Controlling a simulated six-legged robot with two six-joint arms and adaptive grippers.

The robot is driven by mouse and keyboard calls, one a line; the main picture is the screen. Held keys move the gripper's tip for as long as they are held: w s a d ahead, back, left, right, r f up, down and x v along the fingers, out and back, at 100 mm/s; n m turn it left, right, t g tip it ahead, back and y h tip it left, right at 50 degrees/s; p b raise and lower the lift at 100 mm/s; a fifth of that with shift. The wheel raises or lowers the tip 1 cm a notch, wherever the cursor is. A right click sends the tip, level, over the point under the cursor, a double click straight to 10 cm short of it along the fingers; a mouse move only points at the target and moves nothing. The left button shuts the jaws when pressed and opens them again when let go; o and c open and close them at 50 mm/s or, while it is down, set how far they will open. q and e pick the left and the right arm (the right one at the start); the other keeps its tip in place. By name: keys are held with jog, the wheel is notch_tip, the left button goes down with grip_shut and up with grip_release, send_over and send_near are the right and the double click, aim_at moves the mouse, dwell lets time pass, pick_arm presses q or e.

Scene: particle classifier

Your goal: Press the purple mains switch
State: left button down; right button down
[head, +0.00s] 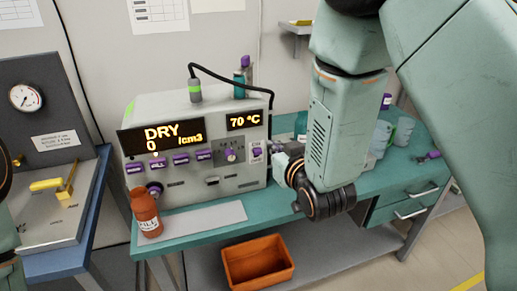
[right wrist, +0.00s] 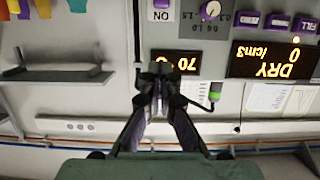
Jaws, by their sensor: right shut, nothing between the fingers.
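The particle classifier (head: 190,112) is a pale box on the teal bench, with its displays lit: "DRY 0 /cm3" and "70 °C". A small purple switch (head: 257,153) sits at the right end of its front panel. In the right wrist view, which is upside down, a white plate marked "ON" (right wrist: 161,15) shows at the top edge with a bit of purple. My right gripper (head: 279,150) is shut and empty just right of the switch in the head view; contact cannot be told. Its closed fingertips (right wrist: 160,70) show against the panel. Only parts of my left arm show at the left edge.
A red-brown bottle (head: 146,212) stands at the bench's front left. An orange crate (head: 258,262) is on the lower shelf. A black cable arches over the classifier. Beakers (head: 402,130) stand at the right, partly behind my arm. A gauge panel (head: 27,98) is at the left.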

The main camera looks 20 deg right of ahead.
jog(key=shift+w+d, duration=0.1)
jog(key=shift+d, duration=0.05)
send_over(257, 144)
jog(key=s, duration=0.4)
notch_tip(257, 144, down, 2)
jog(key=shift+f, duration=0.25)
notch_tip(257, 144, down, 2)
jog(key=shift+f, duration=0.2)
jog(key=shift+w+f, duration=0.15)
jog(key=shift+f, duration=0.7)
jog(key=shift+r, duration=0.1)
